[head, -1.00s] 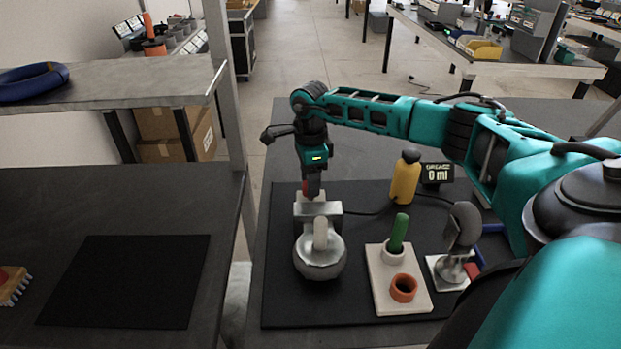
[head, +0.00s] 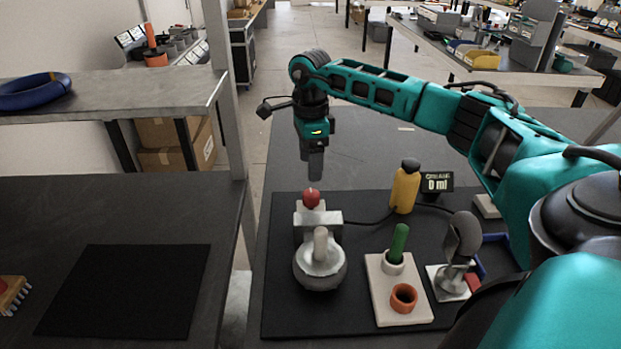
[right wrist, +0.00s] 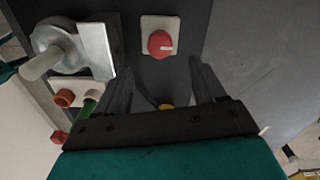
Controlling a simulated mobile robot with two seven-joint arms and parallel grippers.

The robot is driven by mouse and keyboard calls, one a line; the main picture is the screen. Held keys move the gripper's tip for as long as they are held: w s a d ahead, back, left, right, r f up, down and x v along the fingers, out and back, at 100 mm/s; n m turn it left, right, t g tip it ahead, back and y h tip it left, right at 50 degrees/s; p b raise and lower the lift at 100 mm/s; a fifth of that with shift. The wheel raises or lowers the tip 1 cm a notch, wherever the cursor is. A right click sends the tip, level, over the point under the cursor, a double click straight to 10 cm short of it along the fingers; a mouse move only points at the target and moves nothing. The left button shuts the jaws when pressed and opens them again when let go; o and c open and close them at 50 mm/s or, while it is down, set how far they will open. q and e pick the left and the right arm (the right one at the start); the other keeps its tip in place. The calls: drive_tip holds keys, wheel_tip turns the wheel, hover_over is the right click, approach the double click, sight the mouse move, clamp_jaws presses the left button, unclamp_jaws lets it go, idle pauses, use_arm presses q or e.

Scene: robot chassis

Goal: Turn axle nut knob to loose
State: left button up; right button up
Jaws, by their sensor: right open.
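My left gripper is not in view.
A shelf post (head: 229,110) rises to the left.

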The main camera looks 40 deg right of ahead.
wheel_tip(320, 180, up, 5)
idle(0.8)
